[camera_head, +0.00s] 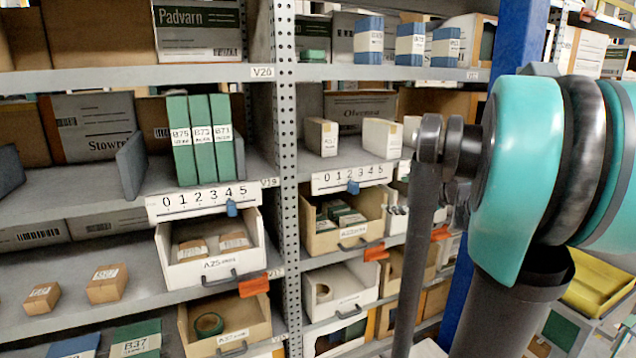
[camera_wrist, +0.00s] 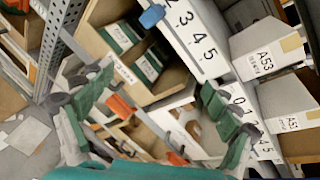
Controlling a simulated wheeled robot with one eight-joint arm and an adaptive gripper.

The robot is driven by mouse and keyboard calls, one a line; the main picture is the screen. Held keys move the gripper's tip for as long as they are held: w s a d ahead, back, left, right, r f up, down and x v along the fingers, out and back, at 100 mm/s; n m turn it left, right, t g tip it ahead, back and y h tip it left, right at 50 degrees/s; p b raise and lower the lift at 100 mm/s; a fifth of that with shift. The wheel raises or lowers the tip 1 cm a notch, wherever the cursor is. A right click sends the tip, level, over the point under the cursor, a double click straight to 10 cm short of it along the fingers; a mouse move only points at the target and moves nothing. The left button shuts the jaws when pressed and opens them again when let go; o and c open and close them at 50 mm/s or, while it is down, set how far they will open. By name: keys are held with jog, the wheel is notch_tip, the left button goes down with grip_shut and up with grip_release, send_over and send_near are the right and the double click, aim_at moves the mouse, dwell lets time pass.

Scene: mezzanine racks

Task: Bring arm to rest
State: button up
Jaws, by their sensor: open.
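My arm (camera_head: 520,180) shows as a large teal and dark joint on the right of the head view, in front of the racks and a blue post. My gripper is not visible in the head view. In the wrist view my gripper (camera_wrist: 158,88) is open, its two green-and-grey fingers spread apart with nothing held between them. Beyond the fingers is a tan bin (camera_wrist: 97,42) with green-and-white boxes. I cannot tell how far the fingertips are from the rack.
Grey shelves carry bins, cartons and green binders (camera_head: 202,140). A blue post (camera_head: 512,45) stands behind my arm. A numbered strip (camera_head: 350,177) with a blue slider is on the middle shelf. A yellow bin (camera_head: 598,290) is at right. Grey floor (camera_wrist: 30,140) shows at lower left of the wrist view.

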jog(key=s+a+f+n+g+h, duration=0.1)
jog(key=s+a+f+n+g, duration=0.25)
jog(key=s+f+n, duration=0.45)
jog(key=s+a+f+n+g+h, duration=0.2)
jog(key=s+a+f+n, duration=0.25)
jog(key=f, duration=0.45)
jog(key=s+d+f+n+g+h, duration=0.1)
jog(key=s+d+f+n+h, duration=0.1)
jog(key=s+f+n, duration=0.3)
jog(key=s+d+f+n+g+h, duration=0.1)
jog(key=s+d+f+n+h, duration=0.1)
jog(key=s+f+n, duration=0.3)
jog(key=s, duration=0.3)
jog(key=shift+s+f+h, duration=0.2)
jog(key=shift+f+h, duration=0.1)
jog(key=shift+f, duration=0.1)
